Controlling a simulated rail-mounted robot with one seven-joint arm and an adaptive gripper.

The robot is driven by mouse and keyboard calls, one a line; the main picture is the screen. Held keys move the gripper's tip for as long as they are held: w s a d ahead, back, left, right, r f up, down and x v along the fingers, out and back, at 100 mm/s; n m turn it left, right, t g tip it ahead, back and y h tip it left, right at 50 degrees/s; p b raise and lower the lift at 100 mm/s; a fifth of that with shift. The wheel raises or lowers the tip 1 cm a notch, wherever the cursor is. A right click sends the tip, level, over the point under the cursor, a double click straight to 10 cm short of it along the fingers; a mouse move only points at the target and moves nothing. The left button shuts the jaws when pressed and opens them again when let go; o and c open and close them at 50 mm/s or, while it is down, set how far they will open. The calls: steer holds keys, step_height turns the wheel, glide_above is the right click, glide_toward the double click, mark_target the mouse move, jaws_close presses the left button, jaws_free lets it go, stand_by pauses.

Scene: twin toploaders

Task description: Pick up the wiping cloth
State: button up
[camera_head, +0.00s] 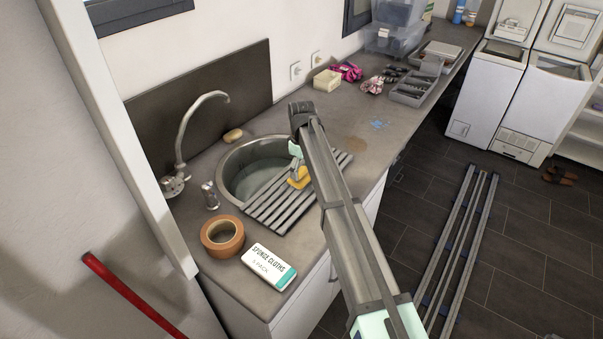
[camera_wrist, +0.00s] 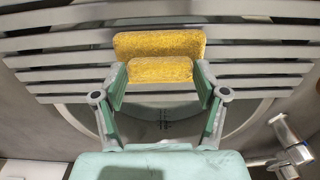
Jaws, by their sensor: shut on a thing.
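The yellow wiping cloth (camera_head: 299,181) is over the slatted drying rack (camera_head: 268,217) at the right side of the sink. In the wrist view the cloth (camera_wrist: 158,43) shows as two yellow parts, one behind the other, and the nearer part lies between my fingers. My gripper (camera_wrist: 160,78) is shut on the cloth, with one finger on each side. In the head view my gripper (camera_head: 296,165) points down beside my arm, which hides part of it. I cannot tell whether the cloth still touches the slats.
The round sink (camera_head: 233,182) has a curved tap (camera_head: 184,130). Grey trays (camera_head: 411,93) and clear bins (camera_head: 395,38) stand farther back. The counter right of the rack is mostly clear.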

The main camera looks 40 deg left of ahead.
mark_target(301, 171)
step_height(301, 171, up, 20)
steer(key=b, duration=0.5)
steer(key=shift+b, duration=0.35)
